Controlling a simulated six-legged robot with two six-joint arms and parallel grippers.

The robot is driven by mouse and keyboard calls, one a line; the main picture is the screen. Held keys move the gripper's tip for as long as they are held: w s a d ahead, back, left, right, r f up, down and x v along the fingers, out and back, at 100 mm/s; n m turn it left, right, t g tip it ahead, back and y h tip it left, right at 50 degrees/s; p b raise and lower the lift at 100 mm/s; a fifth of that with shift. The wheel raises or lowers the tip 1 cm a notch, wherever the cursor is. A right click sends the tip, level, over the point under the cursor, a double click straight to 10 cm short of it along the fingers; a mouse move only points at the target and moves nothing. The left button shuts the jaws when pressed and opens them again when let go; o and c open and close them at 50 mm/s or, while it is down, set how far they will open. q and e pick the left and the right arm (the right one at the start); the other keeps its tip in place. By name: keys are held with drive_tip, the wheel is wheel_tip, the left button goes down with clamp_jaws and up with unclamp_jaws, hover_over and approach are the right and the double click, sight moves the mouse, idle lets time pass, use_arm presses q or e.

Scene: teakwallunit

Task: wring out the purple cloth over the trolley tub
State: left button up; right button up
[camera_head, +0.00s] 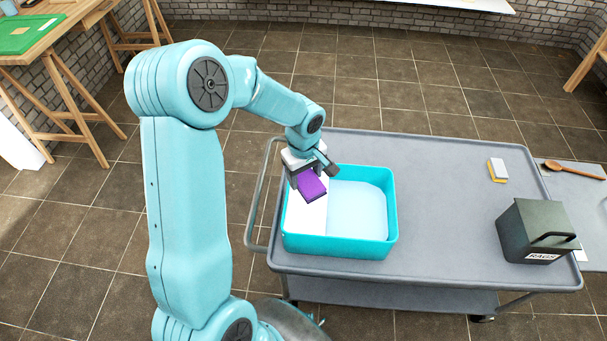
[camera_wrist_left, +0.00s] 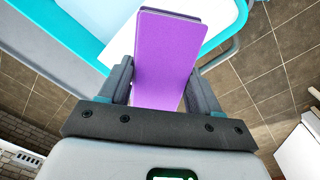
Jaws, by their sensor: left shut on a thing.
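The purple cloth (camera_head: 311,186) looks like a flat folded block. My left gripper (camera_head: 312,171) is shut on it and holds it above the left part of the turquoise tub (camera_head: 392,215). In the left wrist view the cloth (camera_wrist_left: 166,55) stands between the two dark fingers of my left gripper (camera_wrist_left: 160,80), with part of the tub's rim (camera_wrist_left: 222,22) beyond it. The tub stands at the left end of the grey trolley (camera_head: 440,190). A white panel covers its left part, and pale blue shows in the right part. My right gripper is not in view.
A dark box labelled RAGS (camera_head: 538,232) stands at the trolley's right end. A yellow and white sponge (camera_head: 497,170) lies behind it. A wooden spoon (camera_head: 573,169) lies on a grey surface at far right. The trolley top between tub and box is clear.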

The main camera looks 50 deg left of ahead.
sight(308, 187)
use_arm(q)
drive_tip(key=shift+w+d+r, duration=0.1)
drive_tip(key=shift+d+r, duration=0.15)
drive_tip(key=shift+r, duration=0.15)
drive_tip(key=shift+w+f+g, duration=0.15)
drive_tip(key=shift+f+g, duration=0.15)
drive_tip(key=shift+f, duration=0.25)
wheel_tip(308, 187, down, 5)
drive_tip(key=b, duration=0.3)
drive_tip(key=shift+d+r, duration=0.1)
drive_tip(key=shift+f, duration=0.5)
drive_tip(key=shift+c, duration=0.3)
drive_tip(key=shift+s+f+b, duration=0.2)
drive_tip(key=shift+b, duration=0.15)
